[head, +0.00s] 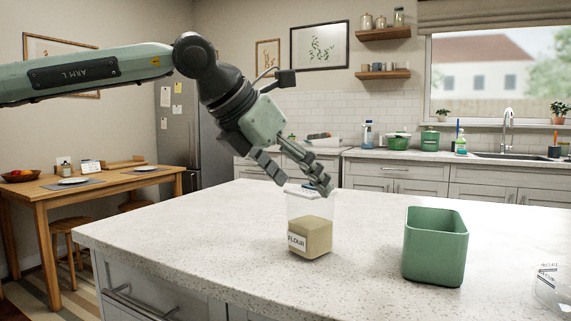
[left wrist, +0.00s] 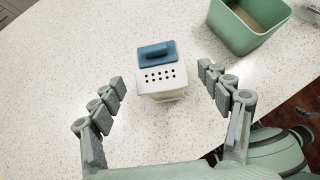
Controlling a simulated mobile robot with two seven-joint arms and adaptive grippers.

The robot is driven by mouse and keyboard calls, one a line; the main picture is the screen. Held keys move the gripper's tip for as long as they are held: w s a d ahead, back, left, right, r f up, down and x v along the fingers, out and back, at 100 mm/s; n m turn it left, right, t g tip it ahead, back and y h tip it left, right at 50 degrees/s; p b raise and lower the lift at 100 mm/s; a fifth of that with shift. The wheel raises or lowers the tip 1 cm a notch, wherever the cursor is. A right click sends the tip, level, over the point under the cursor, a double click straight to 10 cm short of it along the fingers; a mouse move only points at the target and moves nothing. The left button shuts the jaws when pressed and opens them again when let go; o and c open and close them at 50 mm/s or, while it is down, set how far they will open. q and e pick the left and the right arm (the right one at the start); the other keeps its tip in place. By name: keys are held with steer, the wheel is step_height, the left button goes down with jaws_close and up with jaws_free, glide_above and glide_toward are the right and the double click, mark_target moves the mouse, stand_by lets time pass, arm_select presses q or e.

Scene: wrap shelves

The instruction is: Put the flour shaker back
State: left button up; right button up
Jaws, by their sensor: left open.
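The flour shaker (head: 311,236) stands upright on the speckled island counter. It is a clear box with pale flour in its lower part and a FLOUR label. In the left wrist view its white lid with holes and a blue flap (left wrist: 160,75) faces the camera. My left gripper (head: 303,182) is open just above the shaker, pointing down at it. In the left wrist view its fingers lie to either side of the lid with gaps, apart from it.
A green open bin (head: 434,250) stands on the counter right of the shaker, and it also shows in the left wrist view (left wrist: 243,40). A clear labelled container (head: 549,284) is cut off at the right edge. The counter (head: 170,222) left of the shaker is clear.

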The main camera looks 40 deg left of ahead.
arm_select(q)
steer(key=shift+v, duration=2)
